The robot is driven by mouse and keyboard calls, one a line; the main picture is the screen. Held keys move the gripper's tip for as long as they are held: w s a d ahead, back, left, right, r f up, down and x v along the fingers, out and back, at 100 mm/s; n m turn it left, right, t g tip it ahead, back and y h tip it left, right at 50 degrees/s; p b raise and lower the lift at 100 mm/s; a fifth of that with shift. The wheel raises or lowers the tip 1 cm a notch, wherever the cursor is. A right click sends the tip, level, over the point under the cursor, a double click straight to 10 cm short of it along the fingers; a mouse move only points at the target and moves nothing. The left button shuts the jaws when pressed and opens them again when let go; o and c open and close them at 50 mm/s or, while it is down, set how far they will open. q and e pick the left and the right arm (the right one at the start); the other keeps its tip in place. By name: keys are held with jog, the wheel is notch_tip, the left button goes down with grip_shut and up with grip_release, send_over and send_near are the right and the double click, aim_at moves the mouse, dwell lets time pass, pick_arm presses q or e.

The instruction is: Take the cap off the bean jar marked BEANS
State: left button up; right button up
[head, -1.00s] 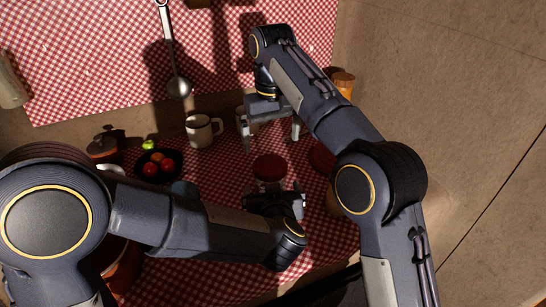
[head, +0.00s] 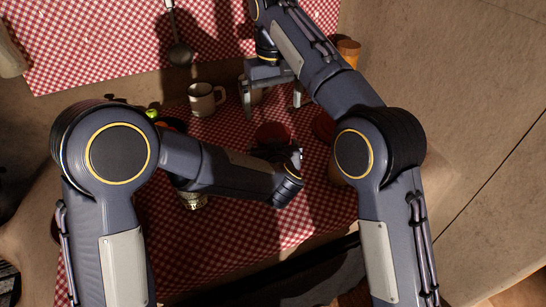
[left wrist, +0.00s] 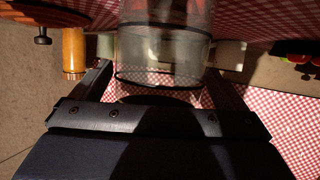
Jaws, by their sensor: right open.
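A dark red round cap (head: 272,132) shows in the head view; the jar body below it is hidden by my left arm. In the left wrist view, which appears upside down, a clear glass jar (left wrist: 165,45) stands between the two fingers of my left gripper (left wrist: 160,75). I cannot tell whether both fingers touch it. No BEANS marking is readable. My left gripper (head: 275,153) is mostly hidden beside the cap in the head view. My right gripper (head: 272,100) is open and empty, its fingers pointing down just beyond the cap.
A mug (head: 203,98) stands left of my right gripper. A second dark red lid (head: 325,127) is partly behind my right arm. An orange-brown cylinder (head: 349,50) stands at the back right. The checked cloth (head: 225,235) is clear in front.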

aim_at(273, 133)
pick_arm(q)
jog(key=c, duration=1.9)
pick_arm(e)
jog(key=shift+m, duration=0.3)
jog(key=m, duration=0.5)
jog(key=shift+f, duration=0.25)
jog(key=m, duration=0.3)
jog(key=shift+f, duration=0.1)
pick_arm(q)
jog(key=shift+c, duration=0.3)
pick_arm(e)
jog(key=m, duration=0.5)
jog(key=shift+f+m, duration=0.1)
jog(key=shift+m, duration=0.2)
jog(key=m, duration=1.5)
jog(key=shift+r+m, duration=0.2)
jog(key=shift+m, duration=0.2)
jog(key=m, duration=0.5)
jog(key=shift+r+m, duration=0.2)
jog(key=shift+m, duration=0.2)
jog(key=shift+f, duration=3.95)
